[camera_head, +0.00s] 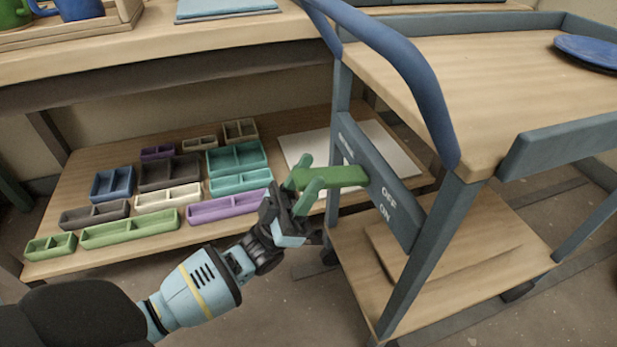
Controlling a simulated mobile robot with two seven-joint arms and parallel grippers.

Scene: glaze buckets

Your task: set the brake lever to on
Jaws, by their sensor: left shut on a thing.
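The brake lever (345,176) is a green bar that sticks out to the left from a blue-grey panel (376,180) on the side of the cart. The panel carries the white words OFF and, lower down, ON. The lever lies above both words, nearer OFF. My left gripper (305,184) comes in from the lower left and is shut on the lever's outer end. The fingers partly hide that end. My right gripper is not in view.
The wooden cart (470,85) has a blue curved handle (415,75) above the lever and a lower shelf (500,240). Behind my arm, a low shelf (130,262) holds several coloured divided trays and a white sheet (390,150). A worktop (180,45) runs above it.

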